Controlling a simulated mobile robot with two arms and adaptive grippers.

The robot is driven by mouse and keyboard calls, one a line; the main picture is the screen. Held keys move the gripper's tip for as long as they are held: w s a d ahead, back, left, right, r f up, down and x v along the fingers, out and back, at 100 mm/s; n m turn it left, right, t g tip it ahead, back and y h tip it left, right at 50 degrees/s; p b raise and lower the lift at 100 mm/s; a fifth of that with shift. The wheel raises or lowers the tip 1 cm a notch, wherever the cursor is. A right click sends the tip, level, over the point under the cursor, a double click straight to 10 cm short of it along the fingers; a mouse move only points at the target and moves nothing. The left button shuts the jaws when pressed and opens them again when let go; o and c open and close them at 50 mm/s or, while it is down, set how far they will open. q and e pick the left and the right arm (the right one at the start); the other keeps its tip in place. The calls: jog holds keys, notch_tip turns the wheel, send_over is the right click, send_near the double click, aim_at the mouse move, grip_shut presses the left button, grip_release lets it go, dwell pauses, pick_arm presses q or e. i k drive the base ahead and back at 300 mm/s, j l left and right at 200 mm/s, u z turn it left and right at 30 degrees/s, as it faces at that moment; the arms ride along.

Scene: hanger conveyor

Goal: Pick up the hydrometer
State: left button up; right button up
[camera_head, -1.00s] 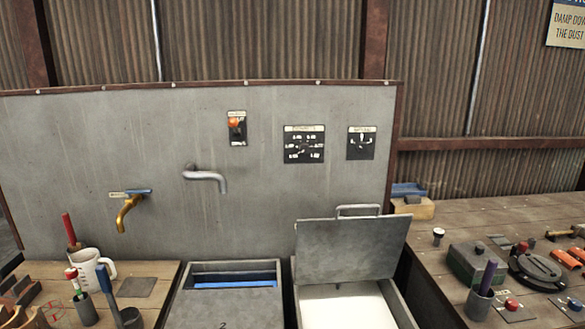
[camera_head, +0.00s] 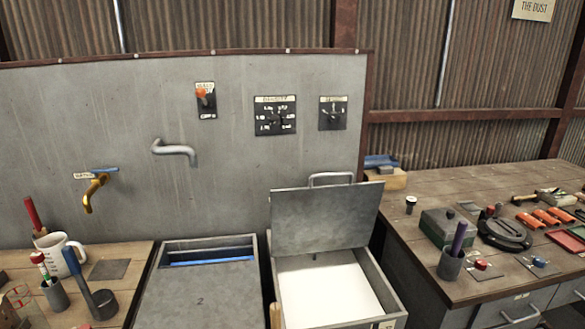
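I cannot tell for sure which thing is the hydrometer. A slim stick with a red and white top (camera_head: 38,261) stands tilted in a grey cup (camera_head: 56,294) on the left bench; it may be the hydrometer. A purple stick (camera_head: 458,238) stands in another grey cup (camera_head: 450,265) on the right bench. A red-handled tool (camera_head: 33,214) and a blue-handled one (camera_head: 81,270) also stand on the left bench. Neither of my grippers shows in the view.
A white jug (camera_head: 62,252) stands on the left bench. Lidded tank 2 (camera_head: 205,300) and an open tank (camera_head: 392,300) with white contents, its lid (camera_head: 325,217) raised, lie between the benches. A brass tap (camera_head: 93,190) and steel spout (camera_head: 175,150) project from the panel.

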aim_at(38, 258)
jog(key=u, duration=1.35)
jog(key=z, duration=1.75)
jog(key=u, duration=1.75)
